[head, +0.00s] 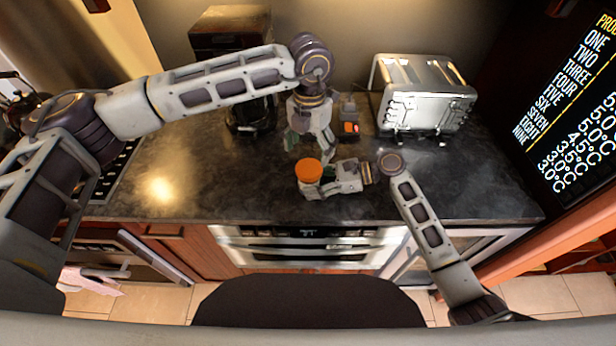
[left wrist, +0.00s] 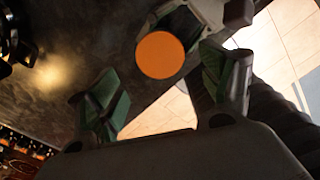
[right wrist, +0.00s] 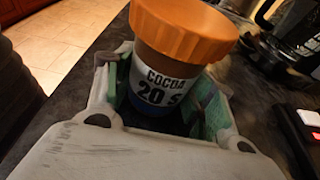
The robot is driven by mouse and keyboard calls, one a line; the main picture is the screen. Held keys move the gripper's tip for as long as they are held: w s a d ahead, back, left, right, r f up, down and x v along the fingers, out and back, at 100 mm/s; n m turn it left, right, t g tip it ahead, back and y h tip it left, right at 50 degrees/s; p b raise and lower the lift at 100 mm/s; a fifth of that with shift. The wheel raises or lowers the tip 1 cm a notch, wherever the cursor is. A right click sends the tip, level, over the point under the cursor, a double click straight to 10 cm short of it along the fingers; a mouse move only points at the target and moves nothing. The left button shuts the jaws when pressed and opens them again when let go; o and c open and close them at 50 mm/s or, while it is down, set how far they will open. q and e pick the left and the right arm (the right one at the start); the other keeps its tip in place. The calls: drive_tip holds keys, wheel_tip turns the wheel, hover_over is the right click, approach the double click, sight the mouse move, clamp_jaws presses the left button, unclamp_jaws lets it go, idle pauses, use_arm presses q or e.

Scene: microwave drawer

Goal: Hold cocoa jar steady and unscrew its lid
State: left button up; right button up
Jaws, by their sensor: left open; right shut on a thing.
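The cocoa jar has a wide orange lid (head: 308,170), which sits on top of it. The right wrist view shows the jar body (right wrist: 160,88) with its "COCOA" label, upright to slightly tilted in the picture. My right gripper (head: 325,182) is shut on the jar body below the lid, with green pads on both sides. My left gripper (head: 308,143) is open and empty above and behind the jar in the head view. In the left wrist view the lid (left wrist: 160,55) shows between and beyond the open fingers, apart from them. The jar's underside is hidden.
A silver toaster (head: 425,95) stands at the back right of the dark counter (head: 220,185). A coffee maker (head: 250,115) stands behind my left arm. The counter left of the jar is clear.

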sight(309, 168)
use_arm(q)
drive_tip(key=shift+f, duration=3.45)
drive_tip(key=c, duration=1.1)
drive_tip(key=shift+o, duration=0.2)
drive_tip(key=shift+n, duration=0.3)
drive_tip(key=shift+n, duration=2)
